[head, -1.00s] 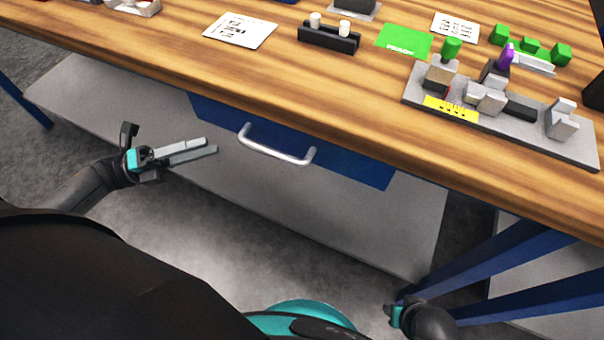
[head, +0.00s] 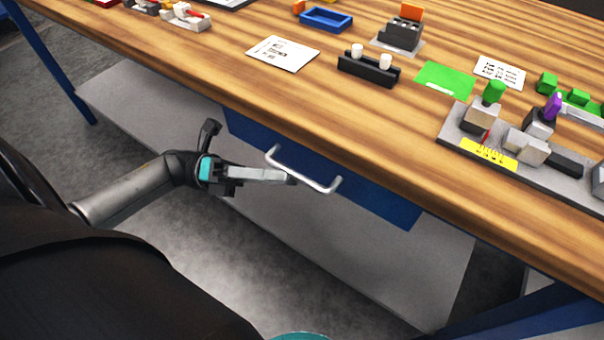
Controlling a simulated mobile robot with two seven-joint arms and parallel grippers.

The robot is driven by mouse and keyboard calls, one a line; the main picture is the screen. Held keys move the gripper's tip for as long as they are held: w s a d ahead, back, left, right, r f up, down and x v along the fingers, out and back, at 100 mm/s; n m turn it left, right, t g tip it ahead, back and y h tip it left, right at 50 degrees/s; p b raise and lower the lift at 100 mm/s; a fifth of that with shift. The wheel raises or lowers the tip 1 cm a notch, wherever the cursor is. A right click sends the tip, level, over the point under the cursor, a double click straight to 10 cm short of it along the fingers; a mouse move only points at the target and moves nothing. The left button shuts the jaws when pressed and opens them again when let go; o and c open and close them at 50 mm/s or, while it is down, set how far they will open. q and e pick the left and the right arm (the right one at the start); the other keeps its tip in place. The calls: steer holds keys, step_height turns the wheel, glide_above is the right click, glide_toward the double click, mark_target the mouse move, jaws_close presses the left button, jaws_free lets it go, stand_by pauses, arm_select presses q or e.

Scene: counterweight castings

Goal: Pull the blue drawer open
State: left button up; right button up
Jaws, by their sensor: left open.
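The blue drawer (head: 377,196) sits under the front edge of the wooden table, and its front looks flush and closed. Its silver bar handle (head: 312,180) runs across the front. My left gripper (head: 292,178) comes in from the left with its fingertips at the left-middle part of the handle. The fingers are open; from this angle they overlap each other, and I cannot tell whether the bar lies between them or whether they touch it. My right gripper is not in view.
The wooden tabletop (head: 215,75) overhangs the drawer. On it are a grey fixture plate (head: 455,133), a black holder with white pegs (head: 368,70), a green card (head: 444,79) and a blue tray (head: 326,19). A grey panel (head: 420,262) is below the drawer.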

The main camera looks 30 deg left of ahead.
mark_target(302, 177)
arm_select(q)
steer(key=shift+x, duration=2.25)
steer(key=shift+a, duration=0.1)
jaws_close()
